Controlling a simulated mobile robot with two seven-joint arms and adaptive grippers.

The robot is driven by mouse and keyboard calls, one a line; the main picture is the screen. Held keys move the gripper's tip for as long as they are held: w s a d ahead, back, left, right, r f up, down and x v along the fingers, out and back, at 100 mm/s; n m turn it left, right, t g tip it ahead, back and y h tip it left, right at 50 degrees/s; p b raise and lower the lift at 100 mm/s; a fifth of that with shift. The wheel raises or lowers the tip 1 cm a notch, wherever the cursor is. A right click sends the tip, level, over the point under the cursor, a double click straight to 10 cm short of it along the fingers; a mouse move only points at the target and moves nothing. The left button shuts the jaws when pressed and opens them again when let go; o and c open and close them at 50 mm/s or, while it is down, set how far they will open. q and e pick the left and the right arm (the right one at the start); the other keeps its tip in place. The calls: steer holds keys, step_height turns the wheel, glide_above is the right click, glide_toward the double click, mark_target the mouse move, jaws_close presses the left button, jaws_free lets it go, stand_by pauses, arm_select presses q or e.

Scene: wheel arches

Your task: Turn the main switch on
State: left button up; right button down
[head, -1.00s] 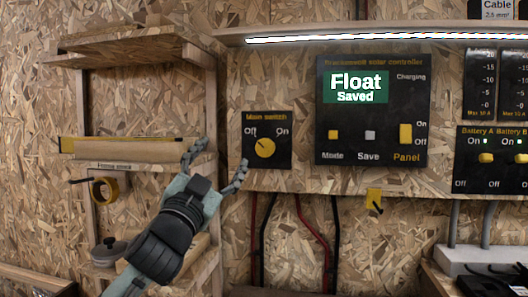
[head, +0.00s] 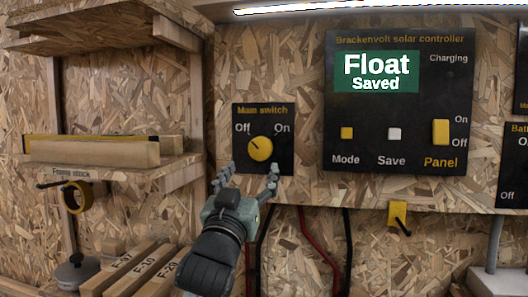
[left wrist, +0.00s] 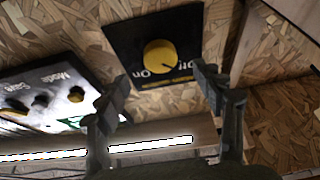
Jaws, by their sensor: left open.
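The main switch is a black panel (head: 282,117) on the chipboard wall with a round yellow knob (head: 260,149). "Off" is printed at its upper left and "On" at its upper right. The dark mark on the knob points up-left toward "Off". My left gripper (head: 247,177) is open and empty, with its fingertips at the panel's lower edge, just below the knob in the head view. In the left wrist view the knob (left wrist: 160,56) appears beyond and between the open fingers (left wrist: 161,88), apart from them. My right gripper is out of view.
The solar controller (head: 398,105), reading "Float Saved", is right of the switch. A yellow hook (head: 397,215) and cables (head: 318,245) sit below. At left is a wooden shelf (head: 115,170) with tape (head: 77,197) hanging from it.

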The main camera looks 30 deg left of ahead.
mark_target(259, 151)
arm_select(q)
steer(key=p+x, duration=0.1)
steer(key=x, duration=0.5)
steer(key=shift+w+r, duration=0.1)
steer(key=shift+r, duration=0.2)
steer(key=shift+w+a+r, duration=0.15)
steer(key=shift+w+r, duration=0.05)
steer(key=shift+w, duration=0.35)
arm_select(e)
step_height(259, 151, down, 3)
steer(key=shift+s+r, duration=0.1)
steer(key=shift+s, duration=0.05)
arm_select(q)
steer(key=c, duration=1.2)
steer(key=shift+o, duration=0.2)
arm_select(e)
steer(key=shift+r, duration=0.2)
